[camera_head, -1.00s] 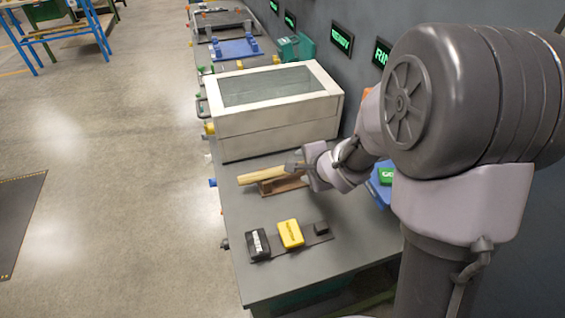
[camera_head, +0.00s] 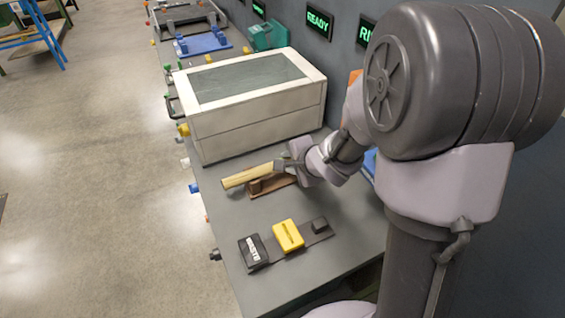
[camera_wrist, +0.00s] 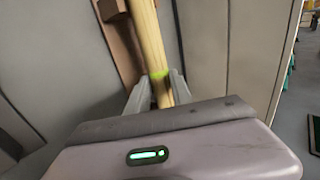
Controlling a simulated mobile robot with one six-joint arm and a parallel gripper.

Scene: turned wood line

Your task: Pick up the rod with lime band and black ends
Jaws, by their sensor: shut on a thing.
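The rod (camera_head: 247,177) is pale wood and lies at or just above a brown wooden holder (camera_head: 285,181) on the bench. In the wrist view the rod (camera_wrist: 149,40) runs up out of the picture, with a lime band (camera_wrist: 159,74) near my fingertips. My gripper (camera_wrist: 157,86) is shut on the rod, one finger on each side, close to the lime band. In the head view my gripper (camera_head: 283,164) is at the rod's right end. Black ends cannot be made out. Whether the rod touches the holder (camera_wrist: 121,45) is unclear.
A large white box with a glass lid (camera_head: 190,120) stands just behind the rod. In front lie a black block (camera_head: 252,251) and a yellow block (camera_head: 288,236) on a dark strip. The wall with lit signs (camera_head: 319,22) is at the right. Bare bench (camera_head: 225,210) shows around the holder.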

